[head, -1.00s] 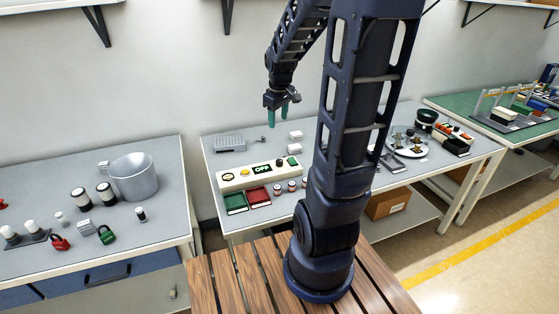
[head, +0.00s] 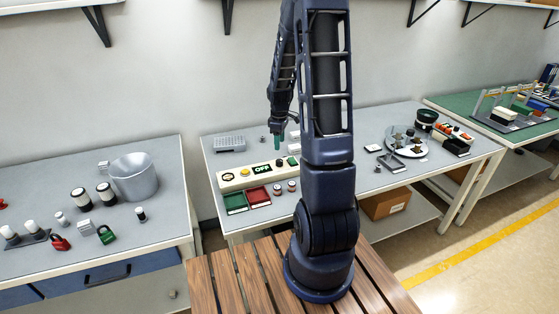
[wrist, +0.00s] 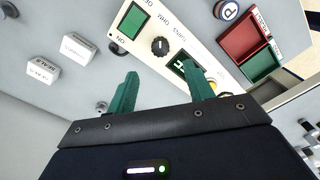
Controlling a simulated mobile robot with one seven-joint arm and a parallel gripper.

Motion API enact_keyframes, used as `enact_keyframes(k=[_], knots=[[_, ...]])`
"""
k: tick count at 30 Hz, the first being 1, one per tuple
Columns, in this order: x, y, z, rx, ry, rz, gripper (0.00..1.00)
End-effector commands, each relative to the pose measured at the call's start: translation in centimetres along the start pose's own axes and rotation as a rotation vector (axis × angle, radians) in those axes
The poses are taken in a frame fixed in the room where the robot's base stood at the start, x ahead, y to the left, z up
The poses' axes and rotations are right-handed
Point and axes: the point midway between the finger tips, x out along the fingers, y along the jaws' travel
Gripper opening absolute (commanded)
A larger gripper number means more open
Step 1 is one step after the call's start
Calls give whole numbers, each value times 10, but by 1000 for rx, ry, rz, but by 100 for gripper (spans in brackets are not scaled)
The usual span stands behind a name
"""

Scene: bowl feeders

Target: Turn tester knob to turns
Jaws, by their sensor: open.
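In the wrist view the knob appears just beyond the gap between the fingertips, and the right finger covers part of the display. In the head view my gripper (head: 277,141) hangs above the tester's knob end.
A green tray (head: 235,203) and a red tray (head: 257,197) sit in front of the tester. White labelled blocks (wrist: 42,72) and (wrist: 77,47) stand behind it. A grey perforated block (head: 230,143) is at the back. A round plate (head: 405,151) with parts stands to the right.

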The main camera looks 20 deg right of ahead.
Motion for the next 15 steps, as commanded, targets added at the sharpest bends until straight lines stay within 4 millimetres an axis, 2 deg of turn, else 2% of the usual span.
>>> enact_keyframes(k=[15], knots=[[79,-1,0,1,-2,-2,52]])
